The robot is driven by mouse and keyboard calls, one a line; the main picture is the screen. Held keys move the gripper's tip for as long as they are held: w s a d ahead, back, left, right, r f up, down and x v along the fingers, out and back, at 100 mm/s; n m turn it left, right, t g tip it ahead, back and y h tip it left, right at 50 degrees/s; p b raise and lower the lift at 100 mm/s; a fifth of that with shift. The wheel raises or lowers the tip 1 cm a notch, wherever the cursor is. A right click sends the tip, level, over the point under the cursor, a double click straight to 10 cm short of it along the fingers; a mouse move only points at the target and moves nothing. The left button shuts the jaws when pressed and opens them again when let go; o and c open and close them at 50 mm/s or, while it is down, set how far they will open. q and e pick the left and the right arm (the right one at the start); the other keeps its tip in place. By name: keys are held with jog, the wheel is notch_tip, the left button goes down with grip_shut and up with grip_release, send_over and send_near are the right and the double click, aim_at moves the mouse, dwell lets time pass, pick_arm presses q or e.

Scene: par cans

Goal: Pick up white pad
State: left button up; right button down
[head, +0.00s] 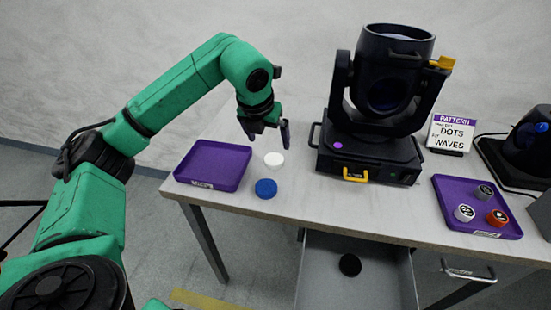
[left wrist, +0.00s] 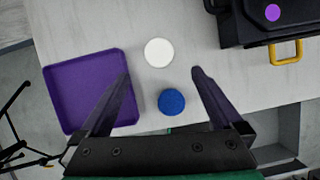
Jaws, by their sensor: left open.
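The white pad (head: 274,159) is a small round disc on the light table, just right of the purple tray on the left. It also shows in the left wrist view (left wrist: 158,52), beyond and between my fingertips. My left gripper (head: 266,134) is open and empty above the table, close to the white pad in the head view. Its two dark fingers frame the blue pad in the left wrist view (left wrist: 160,77). My right gripper is not in view.
A blue pad (head: 266,188) lies just in front of the white one. An empty purple tray (head: 236,152) is at left. A large black stage light (head: 370,145) stands at right. Another purple tray (head: 455,186) holds three small round items. An open drawer (head: 330,285) juts out below.

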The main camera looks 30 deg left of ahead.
aim_at(274, 158)
pick_arm(q)
jog(key=p+x, duration=0.1)
jog(key=x, duration=1)
jog(key=shift+a+r, duration=0.1)
jog(key=shift+a, duration=0.05)
jog(key=shift+r, duration=0.1)
jog(key=c, duration=1.3)
